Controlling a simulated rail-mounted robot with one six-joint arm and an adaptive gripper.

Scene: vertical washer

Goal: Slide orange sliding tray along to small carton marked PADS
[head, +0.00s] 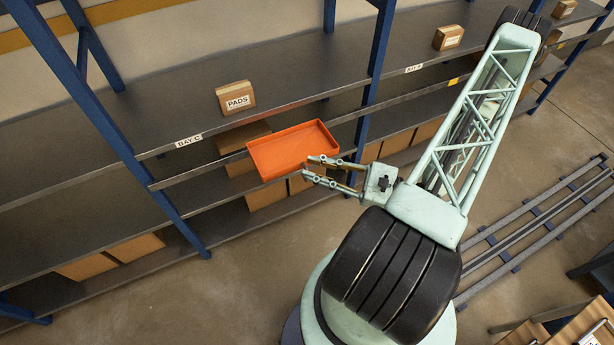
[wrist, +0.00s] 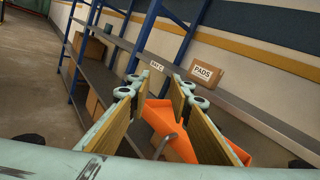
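The orange sliding tray (head: 290,148) sits on the rail along the shelf front; in the wrist view it is partly behind my right-hand finger (wrist: 180,150). The small carton marked PADS (head: 236,97) stands on the upper shelf, left of and behind the tray; it also shows in the wrist view (wrist: 206,72). My gripper (head: 309,167) is at the tray's front right edge with its two fingers apart. In the wrist view (wrist: 160,82) a grey handle (wrist: 165,146) shows between the fingers, with a gap visible. Whether a finger touches the tray or handle cannot be told.
A BAY C label (head: 189,140) is on the shelf edge, left of the tray. Another carton (head: 448,38) stands farther right, past a blue upright (head: 376,70) and the BAY A label (head: 413,69). Brown boxes (head: 136,248) fill lower shelves. The floor rail (head: 540,224) lies at right.

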